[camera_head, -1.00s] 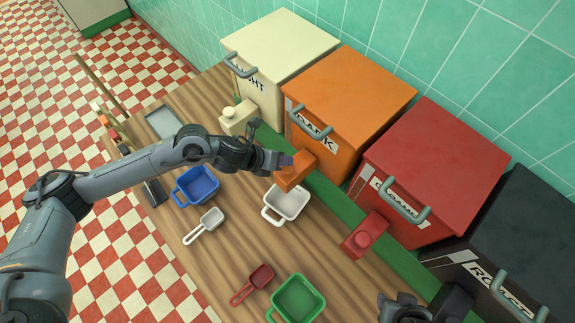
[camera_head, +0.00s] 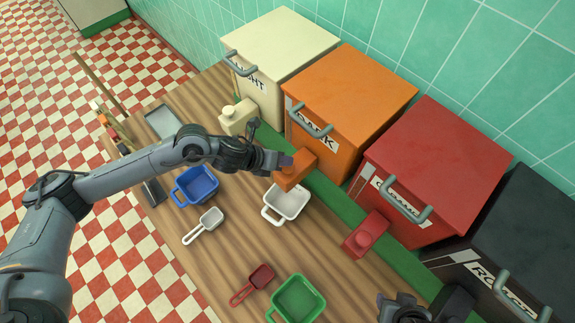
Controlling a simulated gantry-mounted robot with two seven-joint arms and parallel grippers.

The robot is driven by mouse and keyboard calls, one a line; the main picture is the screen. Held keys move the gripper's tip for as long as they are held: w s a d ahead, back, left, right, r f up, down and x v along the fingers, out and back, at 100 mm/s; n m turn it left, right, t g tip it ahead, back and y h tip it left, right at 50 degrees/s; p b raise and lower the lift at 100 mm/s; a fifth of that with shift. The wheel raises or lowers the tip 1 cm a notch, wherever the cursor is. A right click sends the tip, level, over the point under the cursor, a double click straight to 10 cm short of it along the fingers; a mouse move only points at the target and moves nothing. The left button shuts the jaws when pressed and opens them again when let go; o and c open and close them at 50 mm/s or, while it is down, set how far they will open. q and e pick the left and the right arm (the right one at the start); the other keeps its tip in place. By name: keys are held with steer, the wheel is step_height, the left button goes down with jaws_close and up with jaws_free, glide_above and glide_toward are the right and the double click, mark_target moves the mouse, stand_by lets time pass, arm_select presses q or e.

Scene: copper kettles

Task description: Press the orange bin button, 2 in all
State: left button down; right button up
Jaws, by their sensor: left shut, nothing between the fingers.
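The orange bin (camera_head: 350,98) stands against the wall between the cream bin and the red bin. Its orange button box (camera_head: 296,170) is on the table at the bin's front. My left gripper (camera_head: 284,162) is shut and empty, with its fingertips at the button's place on that box. The tips hide the button top, so I cannot tell whether it is pressed down. My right gripper (camera_head: 402,307) is partly in view at the bottom edge, away from the orange box; its fingers are too unclear to tell their state.
The cream bin (camera_head: 280,55), red bin (camera_head: 435,165) and black bin (camera_head: 525,245) stand in the same row. A cream button box (camera_head: 237,118) and a red button box (camera_head: 364,236) flank the orange one. White (camera_head: 287,203), blue (camera_head: 196,186) and green (camera_head: 297,300) containers lie nearby.

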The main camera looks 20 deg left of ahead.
arm_select(q)
steer(key=shift+f, duration=0.1)
steer(key=shift+f+b, duration=0.4)
stand_by(0.7)
steer(key=shift+f+b, duration=0.5)
steer(key=shift+f, duration=0.05)
stand_by(0.3)
steer(key=shift+r, duration=0.2)
steer(key=shift+r+p, duration=0.35)
steer(key=shift+p, duration=0.15)
steer(key=shift+r+p, duration=0.5)
steer(key=shift+r, duration=0.3)
steer(key=shift+r, duration=0.1)
steer(key=shift+r+p, duration=1.85)
steer(key=shift+r, duration=0.6)
